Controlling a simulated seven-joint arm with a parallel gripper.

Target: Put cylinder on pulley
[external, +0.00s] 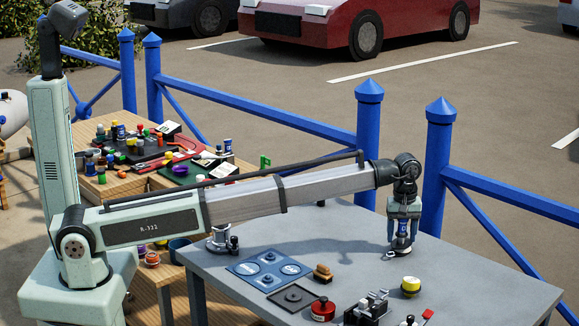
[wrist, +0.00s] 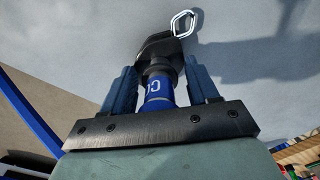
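A small blue cylinder (wrist: 158,92) with white lettering stands between my gripper's fingers; it also shows in the external view (external: 402,243). Below it is a black pulley (wrist: 158,48) with a metal shackle ring (wrist: 182,23), on the grey table. The cylinder appears upright and resting on the pulley, though the contact is partly hidden. My gripper (external: 403,238) points down over them near the table's back edge. In the wrist view (wrist: 161,72), its fingers stand on both sides of the cylinder with narrow gaps, so it looks open around it.
A yellow-topped item (external: 411,286), a red round item (external: 322,308) and black hardware (external: 370,306) stand toward the table's front. A blue panel (external: 268,270) lies at left. A blue railing (external: 435,165) runs behind the table. The table right of my gripper is clear.

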